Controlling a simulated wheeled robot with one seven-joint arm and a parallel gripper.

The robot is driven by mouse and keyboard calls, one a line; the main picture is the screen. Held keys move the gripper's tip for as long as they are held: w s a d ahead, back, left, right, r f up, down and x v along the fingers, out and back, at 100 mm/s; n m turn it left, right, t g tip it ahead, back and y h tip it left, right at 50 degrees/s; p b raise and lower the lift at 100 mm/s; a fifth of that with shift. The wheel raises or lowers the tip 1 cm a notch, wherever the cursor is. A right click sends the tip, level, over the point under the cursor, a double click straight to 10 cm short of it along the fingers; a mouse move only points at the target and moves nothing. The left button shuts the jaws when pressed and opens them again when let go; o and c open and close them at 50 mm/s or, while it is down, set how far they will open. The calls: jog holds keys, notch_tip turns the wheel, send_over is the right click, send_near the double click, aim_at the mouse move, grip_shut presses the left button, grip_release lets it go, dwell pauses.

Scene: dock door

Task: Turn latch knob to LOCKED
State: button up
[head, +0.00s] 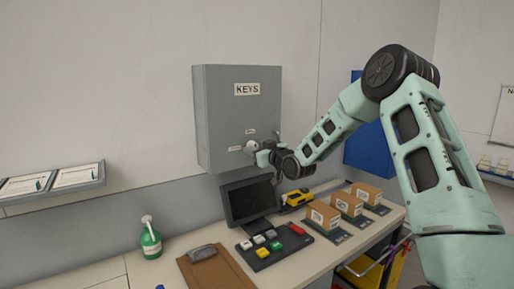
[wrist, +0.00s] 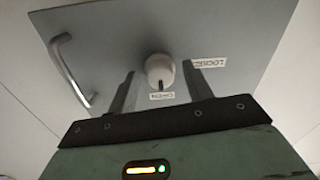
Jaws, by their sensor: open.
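The latch knob (wrist: 159,68) is a round, off-white knob on the front of the grey key cabinet (head: 237,112). In the wrist view a dark mark on it points down toward a small label (wrist: 162,96) that seems to read OPEN. The LOCKED label (wrist: 210,62) is to the knob's right there, upside down. My gripper (wrist: 159,70) is open, one finger on each side of the knob, with visible gaps. In the head view my gripper (head: 262,153) is at the cabinet's lower right front and partly hides the knob (head: 251,145).
A bar handle (wrist: 70,68) stands on the cabinet door, left of the knob in the wrist view. Below the cabinet are a dark monitor (head: 249,202), a button panel (head: 272,244) and several boxes (head: 322,215) on the bench. A green spray bottle (head: 151,240) stands left.

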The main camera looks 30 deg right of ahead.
jog(key=c, duration=0.9)
jog(key=shift+b, duration=0.35)
jog(key=shift+c, duration=0.2)
jog(key=n+b, duration=1.3)
jog(key=b, duration=0.8)
jog(key=shift+a+f, duration=0.1)
jog(key=shift+a, duration=0.05)
jog(key=n+b, duration=0.4)
jog(key=shift+r+h, duration=0.2)
jog(key=shift+h, duration=0.1)
jog(key=shift+r+n+b, duration=0.1)
jog(key=shift+n+b, duration=0.2)
jog(key=shift+n, duration=0.1)
